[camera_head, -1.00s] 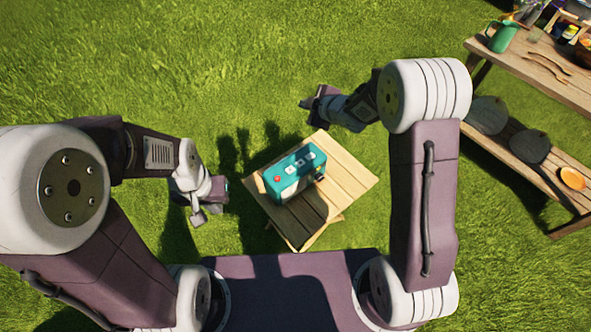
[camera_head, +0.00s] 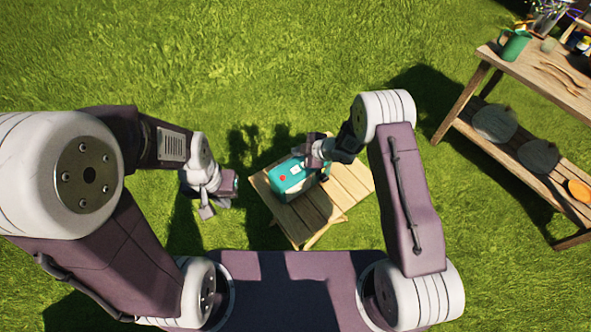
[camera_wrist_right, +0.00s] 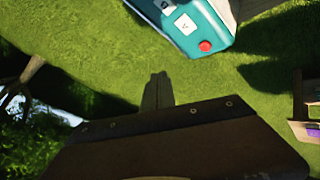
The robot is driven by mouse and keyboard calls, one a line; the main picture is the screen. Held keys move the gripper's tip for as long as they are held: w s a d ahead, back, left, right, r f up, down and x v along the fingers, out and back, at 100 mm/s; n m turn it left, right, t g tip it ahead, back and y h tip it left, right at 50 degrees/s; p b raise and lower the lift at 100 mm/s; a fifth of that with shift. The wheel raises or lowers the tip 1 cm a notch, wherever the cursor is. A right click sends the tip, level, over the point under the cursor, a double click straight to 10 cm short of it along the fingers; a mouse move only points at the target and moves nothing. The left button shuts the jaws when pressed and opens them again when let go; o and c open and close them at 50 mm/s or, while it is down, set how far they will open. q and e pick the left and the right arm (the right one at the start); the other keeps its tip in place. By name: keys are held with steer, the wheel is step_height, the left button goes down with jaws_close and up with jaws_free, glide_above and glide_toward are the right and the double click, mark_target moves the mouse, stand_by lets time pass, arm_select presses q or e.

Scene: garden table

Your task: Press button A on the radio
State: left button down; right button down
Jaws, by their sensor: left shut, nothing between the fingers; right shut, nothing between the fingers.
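The teal radio (camera_head: 288,190) stands on the small wooden table. Its top has a red button (camera_head: 283,178) and pale square buttons, partly hidden by my right gripper in the head view. In the right wrist view the radio (camera_wrist_right: 190,40) is at the top edge, cut off, with white button A (camera_wrist_right: 184,25), button B (camera_wrist_right: 165,5) and the red button (camera_wrist_right: 205,46). My right gripper (camera_head: 309,148) is over the radio's far end in the head view. Its shut, empty fingers (camera_wrist_right: 158,78) appear apart from button A. My left gripper (camera_head: 213,196) is shut and empty, left of the table.
The small slatted table (camera_head: 345,188) has bare boards right of the radio. A larger wooden shelf table (camera_head: 530,80) with a green can (camera_head: 515,45) and other items stands at the right. Grass surrounds both tables.

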mark_target(298, 171)
step_height(298, 171, down, 9)
steer(key=b, duration=0.6)
steer(key=shift+r+b, duration=0.2)
steer(key=shift+b, duration=0.2)
stand_by(1.3)
steer(key=shift+f+b, duration=0.35)
steer(key=shift+f, duration=0.05)
steer(key=shift+f+b, duration=0.35)
steer(key=shift+f, duration=0.05)
stand_by(0.4)
steer(key=shift+r, duration=0.15)
steer(key=shift+r+p, duration=0.7)
step_height(298, 171, up, 5)
steer(key=p, duration=0.4)
